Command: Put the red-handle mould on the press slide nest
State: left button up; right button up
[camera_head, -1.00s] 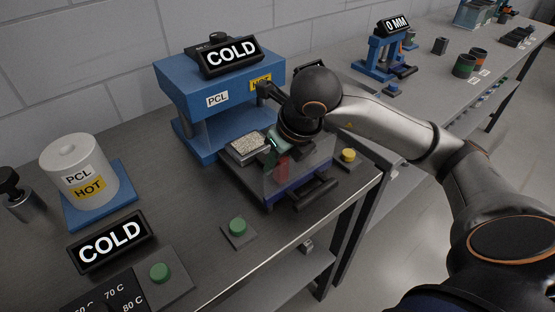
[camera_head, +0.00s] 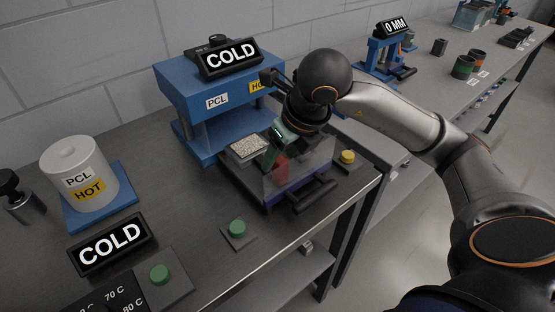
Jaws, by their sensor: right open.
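The blue press (camera_head: 195,110) stands on the bench under a COLD sign, with its slide (camera_head: 237,185) drawn out in front. A mould (camera_head: 250,148) full of pale pellets sits on the slide, at its back left. A red handle (camera_head: 281,170) shows beside it, on the slide's right part, seen through a clear guard (camera_head: 312,165). My right gripper (camera_head: 272,158) is open, pointing down over the slide near the red handle and just right of the pellets. Its fingertips are partly hidden. My left gripper is not in view.
A white PCL HOT drum (camera_head: 78,170) stands on a blue base at left. A COLD sign (camera_head: 108,242), green buttons (camera_head: 237,227) and a yellow button (camera_head: 347,156) lie around the front. A second bench with a small blue press (camera_head: 385,55) is at back right.

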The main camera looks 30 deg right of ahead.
jog(key=p+v, duration=0.1)
jog(key=v, duration=0.7)
jog(key=shift+r, duration=0.3)
jog(key=shift+s, duration=0.1)
